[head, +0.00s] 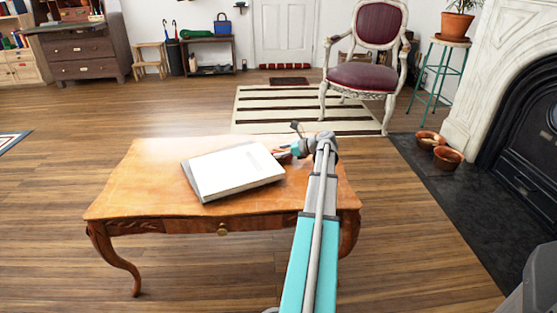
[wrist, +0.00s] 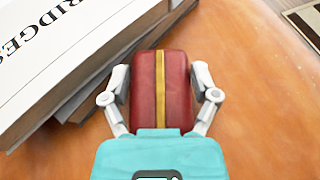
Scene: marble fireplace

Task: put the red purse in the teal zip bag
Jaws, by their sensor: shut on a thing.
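The red purse (wrist: 147,85) is dark red with a gold stripe down its middle. In the wrist view it sits between the two fingers of my gripper (wrist: 160,78), which is shut on it. In the head view my gripper (head: 291,152) is low over the right part of the wooden table, just right of the white book; the purse is small there and mostly hidden. I cannot tell whether the purse touches the tabletop. I see no teal zip bag in either view.
A thick white book (head: 232,170) lies on the wooden table (head: 140,190), close left of my gripper. The table's front left is bare. Behind stand a striped rug (head: 265,108) and a burgundy chair (head: 362,76). A blue handbag (head: 222,27) is on a far shelf.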

